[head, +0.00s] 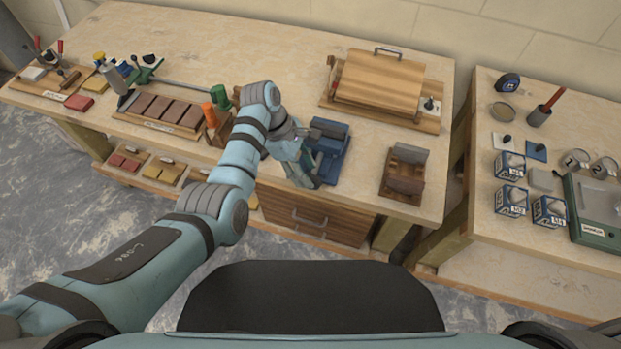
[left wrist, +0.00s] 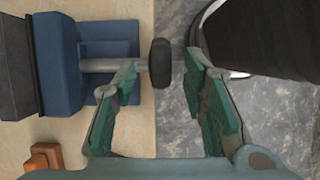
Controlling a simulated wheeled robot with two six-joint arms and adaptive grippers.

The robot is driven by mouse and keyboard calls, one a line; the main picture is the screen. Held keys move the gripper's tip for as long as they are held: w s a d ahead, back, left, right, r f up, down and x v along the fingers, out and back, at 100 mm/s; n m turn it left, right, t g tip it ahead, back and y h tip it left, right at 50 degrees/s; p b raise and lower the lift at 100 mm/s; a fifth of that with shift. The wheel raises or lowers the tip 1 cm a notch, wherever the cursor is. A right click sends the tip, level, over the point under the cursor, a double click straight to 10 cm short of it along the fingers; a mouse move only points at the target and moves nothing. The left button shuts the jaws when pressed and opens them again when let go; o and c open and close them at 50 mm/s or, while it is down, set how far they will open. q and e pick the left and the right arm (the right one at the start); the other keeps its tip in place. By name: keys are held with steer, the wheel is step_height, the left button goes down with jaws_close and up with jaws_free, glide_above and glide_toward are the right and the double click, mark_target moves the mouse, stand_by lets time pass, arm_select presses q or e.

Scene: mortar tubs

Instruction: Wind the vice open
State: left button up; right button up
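The blue vice (head: 328,148) stands on the workbench near its front edge. In the left wrist view the vice (left wrist: 60,62) is at the left, with a grey screw shaft (left wrist: 98,64) running right to a dark round knob (left wrist: 160,63). My left gripper (head: 304,174) is beside the vice, on its left in the head view. In the left wrist view the left gripper (left wrist: 161,75) is open, and the knob lies between its fingertips, with gaps showing. Whether the knob is at fingertip depth is unclear. The arm hides the knob in the head view. My right gripper is out of view.
A brown wooden block stand (head: 404,172) is right of the vice. A wooden board with a handle (head: 379,80) lies behind. Orange and green tools (head: 210,114) and a rack of brown blocks (head: 165,111) stand left. A second bench (head: 484,218) is at right, past a gap.

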mark_target(309, 175)
arm_select(q)
steer(key=x, duration=0.4)
steer(key=shift+w+b, duration=0.1)
steer(key=shift+b, duration=0.3)
steer(key=shift+r, duration=0.15)
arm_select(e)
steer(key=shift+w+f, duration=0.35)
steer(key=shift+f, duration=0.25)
arm_select(q)
steer(key=shift+a, duration=0.1)
steer(key=shift+c, duration=0.7)
jaws_close()
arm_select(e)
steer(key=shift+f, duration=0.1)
